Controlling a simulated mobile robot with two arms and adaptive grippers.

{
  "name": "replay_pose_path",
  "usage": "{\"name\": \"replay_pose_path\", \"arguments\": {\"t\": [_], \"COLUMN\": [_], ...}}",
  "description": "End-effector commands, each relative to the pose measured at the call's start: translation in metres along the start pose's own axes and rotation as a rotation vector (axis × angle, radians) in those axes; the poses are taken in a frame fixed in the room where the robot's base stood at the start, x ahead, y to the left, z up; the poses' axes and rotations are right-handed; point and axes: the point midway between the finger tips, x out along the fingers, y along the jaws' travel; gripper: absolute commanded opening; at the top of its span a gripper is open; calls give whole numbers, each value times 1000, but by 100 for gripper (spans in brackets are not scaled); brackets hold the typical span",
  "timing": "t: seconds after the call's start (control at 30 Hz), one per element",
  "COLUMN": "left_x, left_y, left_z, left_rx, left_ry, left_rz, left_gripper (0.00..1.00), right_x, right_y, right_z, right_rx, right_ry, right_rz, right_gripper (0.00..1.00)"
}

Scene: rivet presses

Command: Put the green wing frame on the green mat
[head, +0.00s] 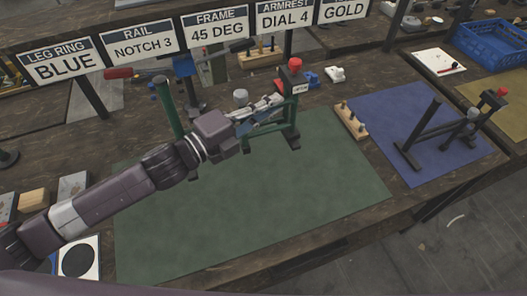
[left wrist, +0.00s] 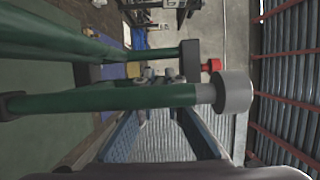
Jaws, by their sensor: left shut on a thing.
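The green wing frame (head: 291,117) is at the back edge of the green mat (head: 270,205), with a slanted green post at left, a grey knob and a red knob. I cannot tell whether its feet touch the mat. My left gripper (head: 268,109) reaches over the mat and is shut on the frame, hiding part of its middle. In the left wrist view a green bar (left wrist: 110,98) with a grey end cap crosses between my gripper's fingers (left wrist: 160,88). My right gripper is not in view.
A blue mat (head: 430,115) at right carries a similar dark frame (head: 425,130). A wooden block with pegs (head: 351,120) lies between the mats. A blue crate (head: 490,42) stands at the back right. Signs (head: 217,27) hang along the back. The front of the green mat is clear.

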Motion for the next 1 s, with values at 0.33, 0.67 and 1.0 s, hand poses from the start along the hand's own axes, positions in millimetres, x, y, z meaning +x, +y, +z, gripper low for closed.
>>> {"name": "replay_pose_path", "arguments": {"t": [0.33,0.67,1.0], "left_x": [2,2,2], "left_y": [81,113,143], "left_z": [-1,-2,-2], "left_rx": [0,2,4], "left_ry": [-1,1,1], "left_rz": [-5,-6,-8], "left_gripper": [0,0,0], "right_x": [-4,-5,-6], "right_y": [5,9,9], "right_z": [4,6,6], "right_rx": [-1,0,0], "right_ry": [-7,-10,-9], "right_rz": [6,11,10], "right_gripper": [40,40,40]}}
